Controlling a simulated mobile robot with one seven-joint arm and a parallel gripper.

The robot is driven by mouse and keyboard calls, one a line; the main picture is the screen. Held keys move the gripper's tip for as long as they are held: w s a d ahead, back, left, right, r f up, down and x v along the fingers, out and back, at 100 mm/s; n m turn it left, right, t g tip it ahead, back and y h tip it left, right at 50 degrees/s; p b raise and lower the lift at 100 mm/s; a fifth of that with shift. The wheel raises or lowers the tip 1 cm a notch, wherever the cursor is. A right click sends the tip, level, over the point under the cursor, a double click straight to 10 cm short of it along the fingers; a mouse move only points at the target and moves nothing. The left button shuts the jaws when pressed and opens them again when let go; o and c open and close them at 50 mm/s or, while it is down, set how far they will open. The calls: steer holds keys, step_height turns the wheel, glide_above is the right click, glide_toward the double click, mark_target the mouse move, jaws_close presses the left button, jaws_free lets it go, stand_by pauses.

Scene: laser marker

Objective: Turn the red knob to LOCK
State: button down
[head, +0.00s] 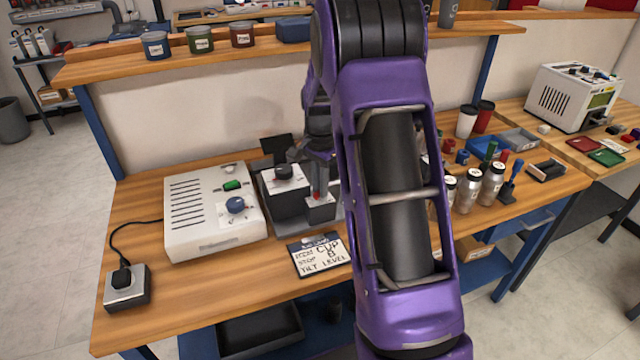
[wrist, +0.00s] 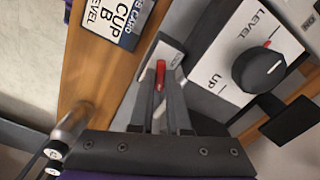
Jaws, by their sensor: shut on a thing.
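The red knob (wrist: 160,75) shows in the wrist view as a narrow red bar between my fingertips, on a small light-topped block (wrist: 169,52). Small lettering by the knob is too small to read with certainty, so I cannot tell which mark the knob points at. My gripper (wrist: 160,92) is shut on the red knob, with one finger on each side. In the head view, a bit of the red knob (head: 316,195) shows below my gripper (head: 318,186), on the front block of the dark fixture. My arm hides part of the fixture's right side.
A larger black knob (wrist: 258,70) marked LEVEL and UP sits beside it. A sign (wrist: 119,18) reading CUP B LEVEL lies in front. A white control box (head: 190,215) stands left of the fixture. Bottles (head: 469,190) stand right of my arm. Bare wood lies front left.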

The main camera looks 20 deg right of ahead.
steer(key=n, duration=0.6)
steer(key=shift+p, duration=0.4)
steer(key=n, duration=0.7)
steer(key=shift+p, duration=0.4)
steer(key=c, duration=1.2)
jaws_free()
steer(key=shift+o, duration=0.2)
steer(key=shift+r, duration=0.1)
step_height(320, 180, up, 17)
steer(key=p, duration=0.1)
steer(key=shift+r, duration=0.15)
